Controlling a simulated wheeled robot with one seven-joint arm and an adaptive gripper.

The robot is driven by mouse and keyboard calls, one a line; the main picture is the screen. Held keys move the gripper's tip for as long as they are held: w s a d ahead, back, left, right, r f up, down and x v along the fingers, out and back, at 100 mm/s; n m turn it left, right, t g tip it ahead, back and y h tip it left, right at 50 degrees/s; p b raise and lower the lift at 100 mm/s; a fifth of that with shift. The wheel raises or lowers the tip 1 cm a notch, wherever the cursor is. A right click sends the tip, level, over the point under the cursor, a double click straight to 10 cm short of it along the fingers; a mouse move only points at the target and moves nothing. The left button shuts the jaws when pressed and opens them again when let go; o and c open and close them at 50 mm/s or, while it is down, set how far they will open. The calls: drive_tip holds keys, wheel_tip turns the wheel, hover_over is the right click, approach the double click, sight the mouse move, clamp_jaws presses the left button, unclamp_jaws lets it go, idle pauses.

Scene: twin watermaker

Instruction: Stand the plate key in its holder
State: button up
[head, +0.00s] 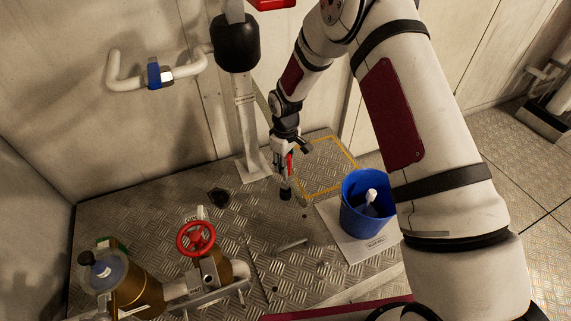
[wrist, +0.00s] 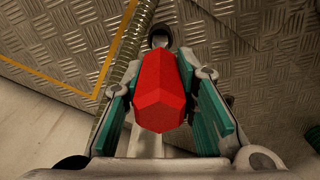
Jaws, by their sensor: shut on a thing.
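My gripper (head: 284,165) is shut on a red, faceted thing, which I take to be the plate key (wrist: 160,92). A dark round end also shows beyond the red part in the wrist view. I cannot tell whether it touches the floor. I cannot clearly identify the holder.
A blue bucket (head: 352,217) with a white thing inside stands on a pale sheet to the right. A yellow floor outline (head: 345,152) lies behind it. A post stands left of my gripper. A red valve wheel (head: 196,239) and brass fittings stand at the front left.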

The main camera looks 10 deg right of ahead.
drive_tip(key=shift+f+b, duration=1.45)
drive_tip(key=shift+f, duration=0.85)
drive_tip(key=o, duration=1.1)
drive_tip(key=shift+c, duration=0.2)
wheel_tip(320, 180, up, 12)
drive_tip(key=shift+r, duration=0.1)
drive_tip(key=shift+s, duration=0.1)
